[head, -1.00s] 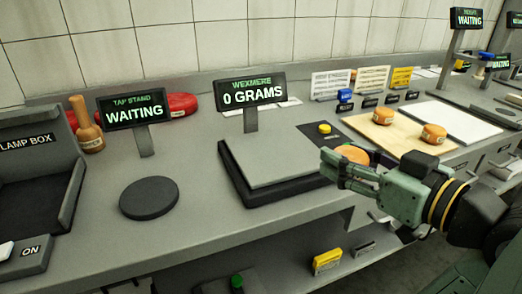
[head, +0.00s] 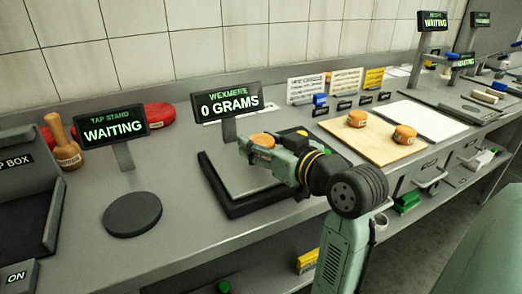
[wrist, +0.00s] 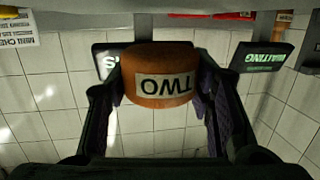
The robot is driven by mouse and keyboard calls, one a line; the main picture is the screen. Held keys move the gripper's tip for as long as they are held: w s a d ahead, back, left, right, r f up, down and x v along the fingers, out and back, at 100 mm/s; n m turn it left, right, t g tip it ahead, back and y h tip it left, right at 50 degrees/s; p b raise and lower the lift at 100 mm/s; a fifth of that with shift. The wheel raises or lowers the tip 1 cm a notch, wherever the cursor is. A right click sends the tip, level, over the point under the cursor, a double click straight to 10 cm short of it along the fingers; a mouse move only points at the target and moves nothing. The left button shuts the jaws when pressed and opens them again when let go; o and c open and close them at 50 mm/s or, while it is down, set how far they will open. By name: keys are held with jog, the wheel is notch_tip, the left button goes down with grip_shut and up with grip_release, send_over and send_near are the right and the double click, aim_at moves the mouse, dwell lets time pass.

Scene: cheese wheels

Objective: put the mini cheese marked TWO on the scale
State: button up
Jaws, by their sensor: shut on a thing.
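The mini cheese marked TWO (wrist: 160,75) is an orange cylinder held between the fingers of my gripper (wrist: 160,105) in the wrist view. Its label appears upside down there. In the head view my gripper (head: 255,147) holds the cheese (head: 263,140) over the back right part of the scale plate. The scale (head: 222,180) is a grey square plate on a black base. Its display (head: 228,105) reads WEXMERE, 0 GRAMS. My gripper hides part of the plate, and the cheese appears above it.
Two other orange cheeses (head: 357,118) (head: 404,134) sit on a wooden board (head: 380,152) at the right. A round black tap stand (head: 132,214) with a WAITING display (head: 114,125) is left of the scale.

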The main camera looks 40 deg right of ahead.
jog(key=shift+f, duration=1.35)
jog(key=shift+f, duration=0.2)
jog(key=o, duration=1.2)
jog(key=shift+s+r, duration=0.2)
jog(key=shift+r, duration=0.05)
jog(key=s, duration=0.4)
jog(key=s+r+b, duration=0.1)
jog(key=s, duration=0.2)
jog(key=s+a, duration=0.1)
jog(key=s, duration=0.3)
jog(key=shift+s+r+b, duration=0.3)
jog(key=shift+r+b, duration=0.05)
jog(key=shift+d, duration=0.1)
